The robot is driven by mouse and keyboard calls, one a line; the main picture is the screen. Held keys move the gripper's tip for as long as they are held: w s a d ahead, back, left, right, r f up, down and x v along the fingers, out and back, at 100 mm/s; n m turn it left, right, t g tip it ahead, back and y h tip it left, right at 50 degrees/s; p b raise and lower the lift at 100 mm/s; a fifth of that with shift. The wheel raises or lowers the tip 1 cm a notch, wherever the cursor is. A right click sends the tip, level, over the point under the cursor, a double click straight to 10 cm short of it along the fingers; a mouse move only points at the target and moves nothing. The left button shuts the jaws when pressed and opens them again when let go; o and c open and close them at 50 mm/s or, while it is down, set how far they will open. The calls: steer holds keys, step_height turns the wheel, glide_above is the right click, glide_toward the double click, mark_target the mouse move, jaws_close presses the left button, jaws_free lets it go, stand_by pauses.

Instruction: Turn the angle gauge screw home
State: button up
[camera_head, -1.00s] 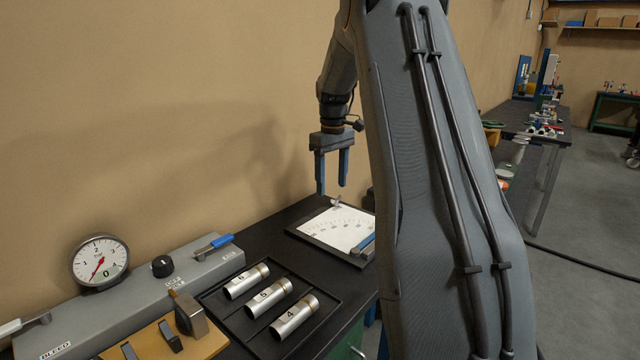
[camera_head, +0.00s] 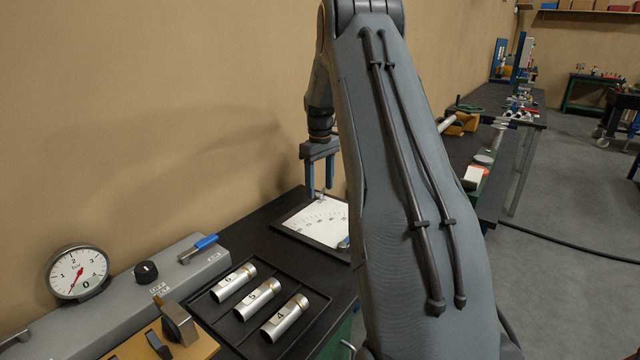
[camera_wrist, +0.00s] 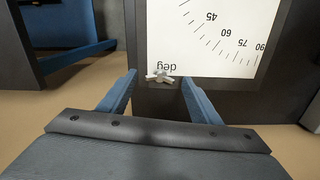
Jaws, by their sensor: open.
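The angle gauge (camera_head: 318,221) is a white dial plate with degree marks in a dark frame, lying on the black bench. It also fills the top of the wrist view (camera_wrist: 215,38). Its screw, a small light-grey winged knob (camera_wrist: 159,77), sits at the plate's edge beside the "deg" mark. The screw also shows small in the head view (camera_head: 320,196). My gripper (camera_head: 320,194) points down over that edge of the gauge. In the wrist view its two blue fingers (camera_wrist: 157,82) are apart, one on each side of the screw, with gaps visible. Whether the fingertips are level with it is unclear.
A black tray (camera_head: 315,313) with numbered metal cylinders (camera_head: 286,318) stands in front. Left of it is a grey block with a pressure gauge (camera_head: 77,273) and a blue-handled lever (camera_head: 199,248). The tan wall rises close behind my gripper.

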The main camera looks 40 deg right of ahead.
steer(key=c, duration=1.1)
steer(key=shift+m, duration=0.5)
steer(key=m+b, duration=0.1)
steer(key=m, duration=0.1)
steer(key=shift+m, duration=0.4)
steer(key=m+b, duration=0.1)
steer(key=m, duration=0.3)
steer(key=shift+w+m, duration=0.1)
steer(key=shift+m, duration=0.2)
steer(key=shift+o, duration=0.3)
steer(key=m+b, duration=0.1)
steer(key=m, duration=0.5)
steer(key=shift+r, duration=0.1)
steer(key=m, duration=0.7)
steer(key=shift+d+b, duration=0.1)
steer(key=shift+b, duration=0.3)
steer(key=shift+r, duration=0.1)
steer(key=shift+c, duration=0.2)
